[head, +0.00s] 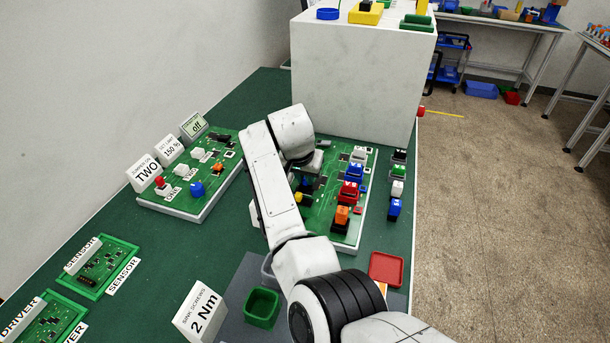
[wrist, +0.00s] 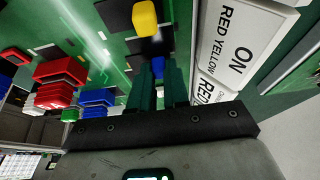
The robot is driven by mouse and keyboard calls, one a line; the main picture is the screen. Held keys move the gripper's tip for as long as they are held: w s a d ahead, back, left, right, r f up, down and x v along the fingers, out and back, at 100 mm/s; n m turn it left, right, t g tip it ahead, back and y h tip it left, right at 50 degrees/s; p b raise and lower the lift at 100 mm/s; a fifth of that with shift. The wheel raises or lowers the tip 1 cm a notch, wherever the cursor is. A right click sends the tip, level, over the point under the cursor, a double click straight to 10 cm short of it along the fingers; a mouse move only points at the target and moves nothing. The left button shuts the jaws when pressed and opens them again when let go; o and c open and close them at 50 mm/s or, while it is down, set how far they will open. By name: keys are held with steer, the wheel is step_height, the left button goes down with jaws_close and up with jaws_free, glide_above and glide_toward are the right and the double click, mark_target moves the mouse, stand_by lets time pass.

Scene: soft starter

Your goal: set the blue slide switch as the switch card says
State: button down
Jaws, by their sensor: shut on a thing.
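My gripper (wrist: 158,72) points down at the green circuit board (wrist: 110,22) with its two teal fingers close together. A small blue part (wrist: 158,60), which looks like the blue slide switch, shows between the fingertips, mostly hidden by them. Its slider position cannot be read. In the head view, blue (head: 304,183) shows on the right-hand board (head: 325,212) beside my arm, which hides most of my gripper. A small card reading "off" (head: 196,126) stands behind the left-hand board; its top line is too small to read.
A yellow part (wrist: 145,17) sits just beyond the fingertips. White cards reading "ON RED YELLOW" (wrist: 236,45) and "RED" stand close at right. Red (wrist: 60,75) and blue (wrist: 98,97) blocks lie at left. A large white box (head: 358,75) rises behind the right-hand board.

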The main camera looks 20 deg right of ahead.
steer(key=shift+s+d+r+p, duration=0.15)
steer(key=shift+s+d+p, duration=0.45)
steer(key=shift+d+p, duration=0.35)
steer(key=shift+s+d, duration=0.1)
steer(key=shift+s, duration=0.1)
steer(key=shift+f, duration=0.2)
steer(key=c, duration=1.1)
jaws_free()
steer(key=shift+r, duration=0.1)
steer(key=v, duration=1)
steer(key=shift+r, duration=0.3)
